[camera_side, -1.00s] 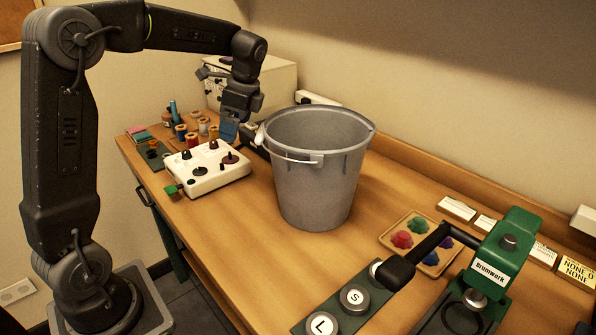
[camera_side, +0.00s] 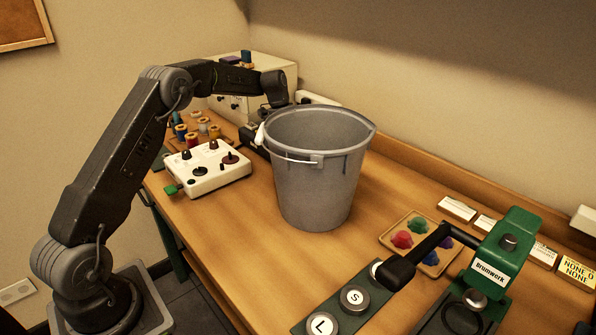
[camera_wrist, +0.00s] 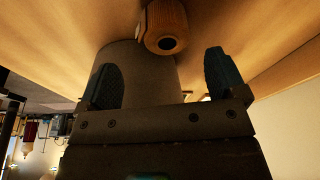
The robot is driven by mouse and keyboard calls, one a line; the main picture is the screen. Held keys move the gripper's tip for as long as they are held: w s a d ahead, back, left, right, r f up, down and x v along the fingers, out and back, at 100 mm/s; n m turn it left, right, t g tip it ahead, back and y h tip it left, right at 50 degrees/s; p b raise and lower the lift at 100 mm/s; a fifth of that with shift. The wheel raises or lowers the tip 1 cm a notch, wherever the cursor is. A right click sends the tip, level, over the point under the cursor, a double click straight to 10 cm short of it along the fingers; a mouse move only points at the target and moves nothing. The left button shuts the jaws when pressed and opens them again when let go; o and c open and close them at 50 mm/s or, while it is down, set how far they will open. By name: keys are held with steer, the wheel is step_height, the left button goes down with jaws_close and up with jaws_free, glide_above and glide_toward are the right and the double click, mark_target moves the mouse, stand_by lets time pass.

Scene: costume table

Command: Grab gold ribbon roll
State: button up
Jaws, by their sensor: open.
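A golden-brown roll with a dark round hole shows at the top of the wrist view (camera_wrist: 165,28); it looks like the gold ribbon roll. My gripper (camera_wrist: 160,66) is open, with its two dark blue-tinted fingers wide apart and nothing gripped. The roll lies beyond the fingertips, roughly in line with the gap, and no contact is visible. In the side view my gripper's fingers are hidden behind the grey bucket (camera_side: 315,195). I cannot pick out this roll in the side view; the bucket may hide it.
A white control box (camera_side: 207,180) with knobs is left of the bucket. Several thread spools (camera_side: 203,123) stand behind it. A green press (camera_side: 500,255) and a wooden tray (camera_side: 432,270) of coloured pieces are at right. Bare wood lies in front of the bucket.

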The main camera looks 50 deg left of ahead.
steer(key=shift+w+x, duration=0.2)
steer(key=shift+x, duration=1.8)
steer(key=shift+w+x, duration=0.25)
steer(key=shift+x, duration=1.7)
steer(key=shift+c, duration=0.4)
steer(key=shift+r, duration=0.1)
steer(key=c, duration=0.9)
